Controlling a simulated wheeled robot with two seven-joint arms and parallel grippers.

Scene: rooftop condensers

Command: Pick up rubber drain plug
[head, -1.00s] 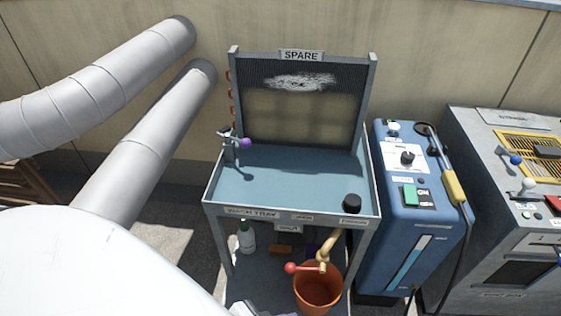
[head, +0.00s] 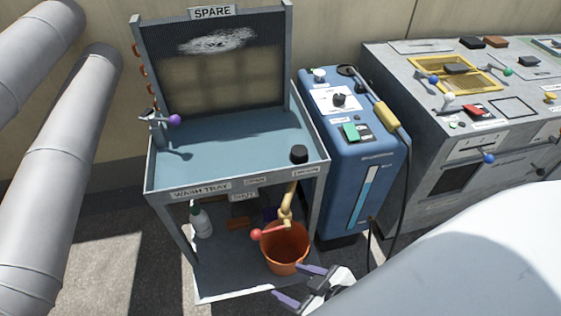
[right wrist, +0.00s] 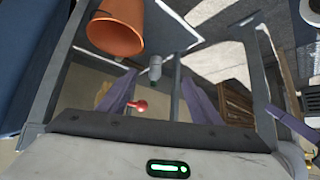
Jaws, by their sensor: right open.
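The rubber drain plug, a short black cylinder (head: 299,153), stands upright in the front right corner of the blue-grey wash tray (head: 225,140) in the head view. I cannot make it out in the right wrist view. My right gripper (head: 296,284) is open, its purple fingers apart and empty. It is low in front of the stand, below the tray and near the orange bucket. The right wrist view (right wrist: 158,98) shows the same two fingers spread. A purple finger-like part (right wrist: 290,121) at that view's right edge may be my left gripper; its state is unclear.
An orange bucket (head: 286,250) stands under a tan drain pipe (head: 288,205) with a red-knobbed lever (head: 257,234). A tap with a purple knob (head: 174,119) is at the tray's left. A blue machine (head: 352,150) adjoins the right side. A coil screen (head: 215,62) rises behind.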

